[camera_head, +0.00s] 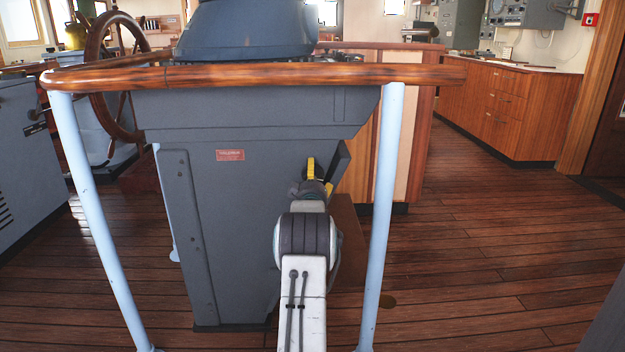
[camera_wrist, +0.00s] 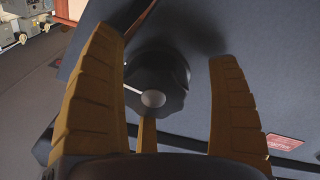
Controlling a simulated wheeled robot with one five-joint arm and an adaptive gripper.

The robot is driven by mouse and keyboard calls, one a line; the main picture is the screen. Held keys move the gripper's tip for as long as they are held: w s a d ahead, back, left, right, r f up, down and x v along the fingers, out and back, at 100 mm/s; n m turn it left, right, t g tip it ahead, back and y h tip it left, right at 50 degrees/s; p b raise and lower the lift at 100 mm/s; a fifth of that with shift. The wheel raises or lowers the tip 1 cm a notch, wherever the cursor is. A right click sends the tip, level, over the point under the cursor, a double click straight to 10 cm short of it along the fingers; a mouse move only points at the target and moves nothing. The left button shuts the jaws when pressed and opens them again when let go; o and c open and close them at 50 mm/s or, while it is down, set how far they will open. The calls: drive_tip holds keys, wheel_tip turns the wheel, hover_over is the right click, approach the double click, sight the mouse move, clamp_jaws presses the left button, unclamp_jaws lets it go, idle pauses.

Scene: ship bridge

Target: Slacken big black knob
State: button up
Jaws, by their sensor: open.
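The big black knob (camera_wrist: 172,78) shows in the wrist view as a dark round grip with a scalloped rim and a pale grey centre. In the head view my gripper (camera_head: 316,172) is small, at the right side of the grey console (camera_head: 225,215), with yellow fingers. The knob cannot be made out there.
A wooden handrail (camera_head: 270,76) on pale blue posts runs around the console, and my arm reaches between the posts, near the right post (camera_head: 385,215). A ship's wheel (camera_head: 112,75) stands at left. Open plank floor (camera_head: 480,245) lies to the right.

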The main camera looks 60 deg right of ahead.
drive_tip(key=shift+s+r, duration=0.1)
drive_tip(key=shift+r, duration=0.1)
drive_tip(key=shift+a, duration=0.15)
drive_tip(key=v, duration=1.1)
drive_tip(key=shift+a, duration=0.25)
drive_tip(key=shift+s+f, duration=0.1)
drive_tip(key=shift+f, duration=0.05)
drive_tip(key=shift+w+d+r+m, duration=0.1)
drive_tip(key=shift+w+d+m, duration=0.6)
drive_tip(key=shift+d, duration=0.95)
drive_tip(key=shift+w+d+r+m, duration=0.15)
drive_tip(key=shift+w+d+m, duration=0.3)
drive_tip(key=shift+w+d, duration=0.9)
drive_tip(key=shift+w+d+r+m, duration=0.1)
drive_tip(key=shift+w+d+m, duration=0.45)
drive_tip(key=shift+d, duration=1.4)
